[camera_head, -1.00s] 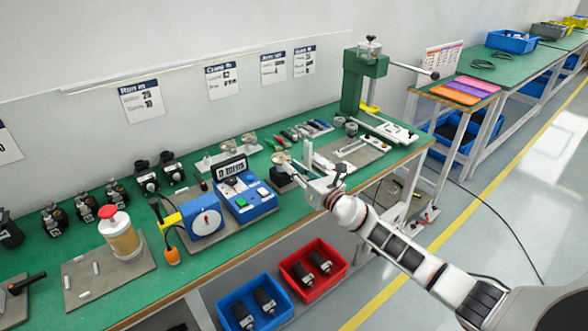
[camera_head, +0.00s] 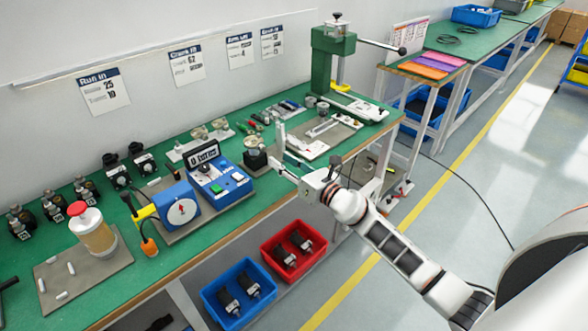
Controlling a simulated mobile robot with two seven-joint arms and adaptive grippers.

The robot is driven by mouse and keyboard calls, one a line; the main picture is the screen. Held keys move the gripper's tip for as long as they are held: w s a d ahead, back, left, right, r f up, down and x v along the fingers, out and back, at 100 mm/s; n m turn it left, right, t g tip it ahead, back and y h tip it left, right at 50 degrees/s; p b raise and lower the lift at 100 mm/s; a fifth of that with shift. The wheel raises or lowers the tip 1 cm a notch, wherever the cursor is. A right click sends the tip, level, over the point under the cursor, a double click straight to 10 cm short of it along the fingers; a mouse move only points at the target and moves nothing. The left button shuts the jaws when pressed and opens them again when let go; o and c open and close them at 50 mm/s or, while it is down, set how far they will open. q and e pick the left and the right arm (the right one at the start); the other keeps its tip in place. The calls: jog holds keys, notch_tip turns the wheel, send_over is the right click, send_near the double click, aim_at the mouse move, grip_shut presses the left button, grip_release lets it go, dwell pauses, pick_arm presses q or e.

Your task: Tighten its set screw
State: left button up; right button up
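My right gripper (camera_head: 285,170) reaches in from the lower right over the front edge of the green bench. Its pale fingers point left, just right of a small black block with a round metal top (camera_head: 254,142). A gap seems to show between the finger tips and this block. Whether the fingers are apart or closed is too small to tell. A slim white upright piece (camera_head: 281,138) stands behind the fingers; I cannot tell if it belongs to the gripper. No set screw can be made out. My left gripper is out of view.
A blue device with a display (camera_head: 222,185) and a blue dial box (camera_head: 177,206) stand left of the gripper. A green press (camera_head: 330,55) stands behind right. Red (camera_head: 272,262) and blue (camera_head: 212,298) bins sit below. A plate with a red-topped cylinder (camera_head: 92,230) lies left.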

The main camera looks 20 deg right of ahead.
jog(key=v, duration=0.4)
jog(key=shift+s+d, duration=0.1)
jog(key=shift+s, duration=0.15)
jog(key=s+a+f+m+g+h, duration=0.1)
jog(key=s+a+f+m+g, duration=0.2)
jog(key=s+f+m, duration=0.9)
jog(key=s+a+f+m+g+h, duration=0.2)
jog(key=s+f+m, duration=1)
jog(key=s+m, duration=0.6)
jog(key=a+m+g, duration=0.1)
jog(key=a+m, duration=0.1)
jog(key=m, duration=0.1)
jog(key=shift+s+a+f+h, duration=0.2)
jog(key=shift+s+h, duration=0.05)
jog(key=shift+h, duration=0.05)
